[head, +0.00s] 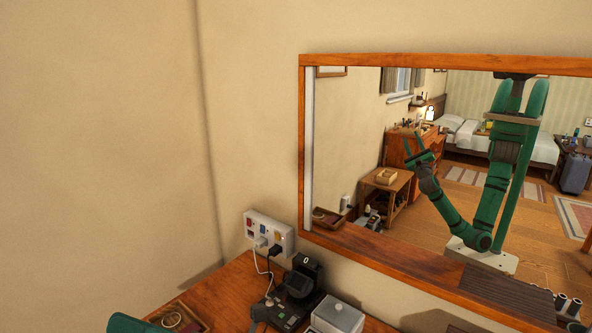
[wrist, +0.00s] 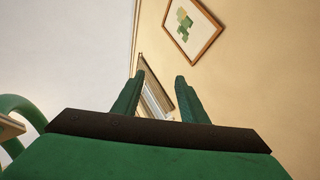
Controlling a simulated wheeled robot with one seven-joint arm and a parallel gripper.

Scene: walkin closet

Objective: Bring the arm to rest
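My gripper (wrist: 160,77) shows in the wrist view with its two green fingers apart and nothing between them. It points up toward the wall and a window. In the head view, the mirror (head: 303,150) reflects my green arm, bent at the elbow, with the gripper raised and its fingers spread. A green piece of my own body shows at the bottom left edge of the head view. The rest of the arm is outside the direct view.
Below the mirror, a wooden top (head: 216,292) holds a tray (head: 199,325), a dark device (head: 300,283) and a light lidded box (head: 337,316). A socket panel (head: 268,232) with plugged cables is on the wall. A framed picture (wrist: 218,37) hangs near the gripper's view.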

